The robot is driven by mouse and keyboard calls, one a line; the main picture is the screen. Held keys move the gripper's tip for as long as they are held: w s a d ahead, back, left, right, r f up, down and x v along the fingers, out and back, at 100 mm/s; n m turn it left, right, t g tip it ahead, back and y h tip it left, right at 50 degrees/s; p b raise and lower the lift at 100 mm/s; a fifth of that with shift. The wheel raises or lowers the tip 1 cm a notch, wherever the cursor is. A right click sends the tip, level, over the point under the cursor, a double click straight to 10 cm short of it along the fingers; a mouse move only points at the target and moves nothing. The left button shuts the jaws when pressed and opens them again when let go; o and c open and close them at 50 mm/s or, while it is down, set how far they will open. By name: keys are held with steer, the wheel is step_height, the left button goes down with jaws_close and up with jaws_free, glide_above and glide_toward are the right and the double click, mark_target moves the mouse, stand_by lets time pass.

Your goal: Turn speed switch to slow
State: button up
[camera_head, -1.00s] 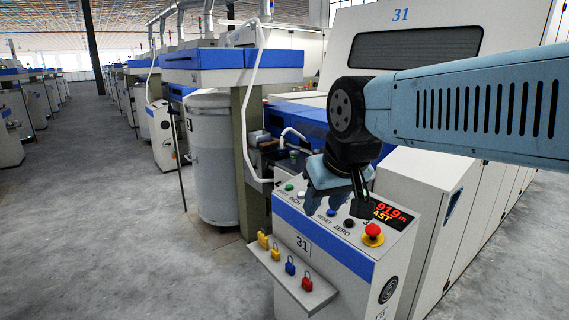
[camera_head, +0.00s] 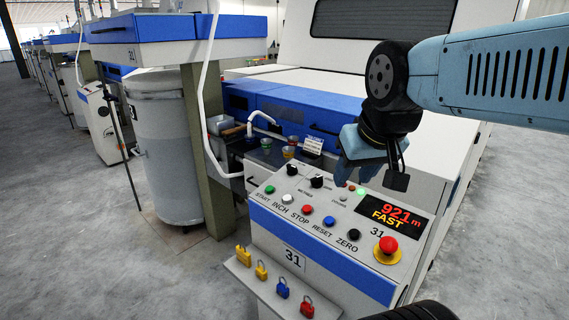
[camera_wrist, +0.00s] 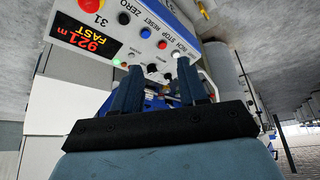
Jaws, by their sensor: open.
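The control panel (camera_head: 330,238) of machine 31 has two black rotary knobs on its upper part, a left knob (camera_head: 292,169) and a right knob (camera_head: 317,181). Their small labels are too blurred to read, so I cannot tell which is the speed switch. The red display (camera_head: 392,216) reads 921 m and FAST. My gripper (camera_head: 348,168) is above the panel's back edge, right of the knobs, and looks empty. In the wrist view its two fingers (camera_wrist: 158,82) stand apart, with the dark knobs showing beyond and between them.
A row of push buttons, including a red stop button (camera_head: 307,210), runs along the panel front. A red mushroom button (camera_head: 388,245) on a yellow base stands at right.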

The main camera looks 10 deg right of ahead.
steer(key=shift+o, duration=1.3)
steer(key=shift+w+r, duration=0.1)
steer(key=shift+w, duration=0.05)
steer(key=o, duration=0.3)
steer(key=shift+m+g, duration=0.3)
steer(key=shift+m, duration=0.2)
steer(key=w, duration=0.1)
steer(key=w+d+r, duration=0.1)
steer(key=w+r, duration=0.1)
steer(key=shift+w+d, duration=0.15)
steer(key=shift+w, duration=0.2)
steer(key=m+g, duration=0.5)
steer(key=m, duration=0.5)
glide_above(291, 166)
step_height(291, 166, down, 11)
step_height(291, 166, down, 13)
steer(key=shift+f, duration=0.1)
